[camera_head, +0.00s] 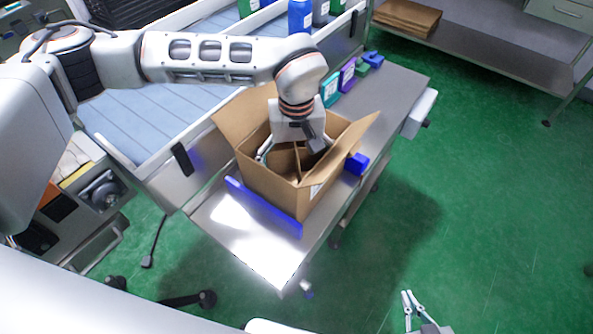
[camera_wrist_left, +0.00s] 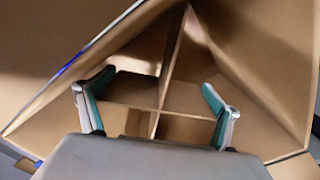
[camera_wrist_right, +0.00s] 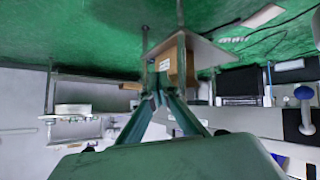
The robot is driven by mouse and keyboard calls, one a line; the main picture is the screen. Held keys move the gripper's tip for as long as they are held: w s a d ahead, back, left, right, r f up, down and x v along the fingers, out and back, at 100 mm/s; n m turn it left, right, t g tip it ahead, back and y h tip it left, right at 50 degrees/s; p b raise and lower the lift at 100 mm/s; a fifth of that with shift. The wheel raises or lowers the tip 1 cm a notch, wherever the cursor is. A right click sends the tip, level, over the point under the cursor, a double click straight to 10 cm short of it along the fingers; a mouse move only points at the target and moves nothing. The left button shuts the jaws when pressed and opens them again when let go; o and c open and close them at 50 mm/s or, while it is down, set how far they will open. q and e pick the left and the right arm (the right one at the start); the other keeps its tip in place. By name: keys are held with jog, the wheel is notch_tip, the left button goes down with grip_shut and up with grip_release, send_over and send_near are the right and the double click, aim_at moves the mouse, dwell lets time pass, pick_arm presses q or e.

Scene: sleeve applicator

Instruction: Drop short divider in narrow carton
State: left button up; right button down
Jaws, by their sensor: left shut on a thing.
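The brown carton (camera_head: 270,186) stands on the grey bench with its flaps spread open. Its inner wall (camera_wrist_left: 255,60) also shows in the left wrist view. The crossed cardboard divider (camera_wrist_left: 135,90) is down inside the carton mouth, between the fingers of my left gripper (camera_wrist_left: 158,97). My left gripper reaches into the carton from above and is shut on the divider, its fingers spread across a panel. Whether the divider touches the carton floor is hidden. My right gripper (camera_wrist_right: 160,97) is away from the bench, with its fingertips together and nothing visible between them.
A blue rail (camera_head: 262,206) runs along the carton's near side, and a blue block (camera_head: 357,163) sits at its right. Several coloured items (camera_head: 347,75) stand behind it on the bench (camera_head: 400,90). A conveyor (camera_head: 150,110) lies at left.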

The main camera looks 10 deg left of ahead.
aim_at(296, 172)
pick_arm(q)
notch_tip(296, 172, down, 3)
jog(key=shift+f, duration=0.3)
jog(key=shift+r, duration=0.15)
pick_arm(e)
jog(key=shift+w+a+r, duration=0.1)
jog(key=shift+w+r, duration=0.2)
jog(key=shift+w, duration=0.2)
